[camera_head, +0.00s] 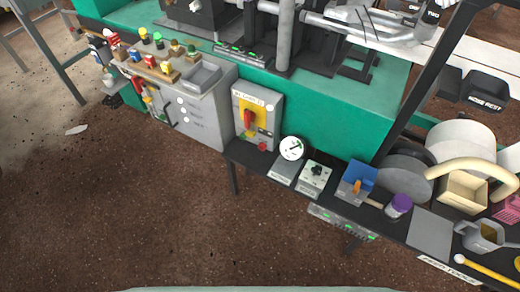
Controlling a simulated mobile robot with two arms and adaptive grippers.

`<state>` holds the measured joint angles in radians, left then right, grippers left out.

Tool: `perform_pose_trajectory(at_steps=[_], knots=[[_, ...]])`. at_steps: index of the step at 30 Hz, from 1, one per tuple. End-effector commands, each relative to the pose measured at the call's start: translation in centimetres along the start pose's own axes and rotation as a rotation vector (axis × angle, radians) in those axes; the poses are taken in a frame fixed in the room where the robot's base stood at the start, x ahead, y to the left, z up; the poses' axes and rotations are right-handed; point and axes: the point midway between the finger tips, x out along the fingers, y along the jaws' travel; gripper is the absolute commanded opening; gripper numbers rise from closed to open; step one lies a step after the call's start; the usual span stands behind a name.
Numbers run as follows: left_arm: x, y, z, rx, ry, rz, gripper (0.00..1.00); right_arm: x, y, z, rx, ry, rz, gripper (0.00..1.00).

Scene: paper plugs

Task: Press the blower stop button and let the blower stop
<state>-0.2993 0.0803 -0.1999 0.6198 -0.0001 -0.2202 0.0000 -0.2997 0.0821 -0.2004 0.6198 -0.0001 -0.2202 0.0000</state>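I cannot make out which control is the blower stop button, as the labels are too small to read. Neither of my grippers is in view.
A dark shelf (248,158) runs along the green machine (325,110). It holds a round white gauge (292,148), a small knob box (315,174), a blue scoop-like piece (360,175) and a purple-lidded jar (399,206).

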Motion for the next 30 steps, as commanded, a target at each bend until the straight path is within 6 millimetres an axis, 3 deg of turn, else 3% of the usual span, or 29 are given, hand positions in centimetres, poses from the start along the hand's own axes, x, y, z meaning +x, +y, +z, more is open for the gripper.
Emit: perform_pose_trajectory(at_steps=[9,30], knots=[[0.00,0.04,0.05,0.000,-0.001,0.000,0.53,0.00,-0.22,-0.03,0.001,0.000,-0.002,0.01],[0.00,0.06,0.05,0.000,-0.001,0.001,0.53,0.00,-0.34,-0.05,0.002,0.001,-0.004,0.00]])
